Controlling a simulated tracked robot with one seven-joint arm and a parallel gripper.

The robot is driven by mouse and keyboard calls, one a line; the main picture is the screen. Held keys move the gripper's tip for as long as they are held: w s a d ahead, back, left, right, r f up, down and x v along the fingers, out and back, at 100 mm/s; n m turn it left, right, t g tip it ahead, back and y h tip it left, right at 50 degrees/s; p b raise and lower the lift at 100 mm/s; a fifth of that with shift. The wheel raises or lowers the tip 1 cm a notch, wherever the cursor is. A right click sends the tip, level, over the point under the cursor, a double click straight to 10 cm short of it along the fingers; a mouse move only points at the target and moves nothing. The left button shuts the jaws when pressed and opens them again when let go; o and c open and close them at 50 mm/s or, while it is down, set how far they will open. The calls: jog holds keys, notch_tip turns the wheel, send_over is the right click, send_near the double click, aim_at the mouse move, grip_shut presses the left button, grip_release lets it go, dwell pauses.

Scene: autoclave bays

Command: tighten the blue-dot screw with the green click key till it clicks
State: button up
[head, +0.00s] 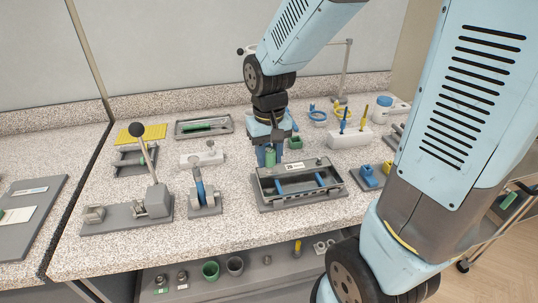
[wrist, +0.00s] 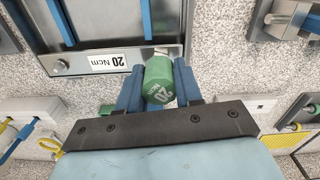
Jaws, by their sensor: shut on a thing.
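My gripper (head: 268,150) is shut on the green click key (head: 270,158), just behind the grey tray. In the wrist view the two blue fingers of my gripper (wrist: 157,92) stand on either side of the green key (wrist: 159,78). I cannot make out a blue-dot screw in either view.
A white holder with upright keys (head: 350,137) stands behind right. Blue and yellow blocks (head: 371,176) lie right. A shallow grey tray (head: 204,126) lies at the back.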

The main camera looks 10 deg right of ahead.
aim_at(269, 149)
grip_shut()
jog(key=shift+m, duration=1.2)
jog(key=shift+o, duration=1.8)
grip_release()
jog(key=shift+c, duration=0.9)
jog(key=shift+r, duration=2.5)
jog(key=shift+c, duration=0.4)
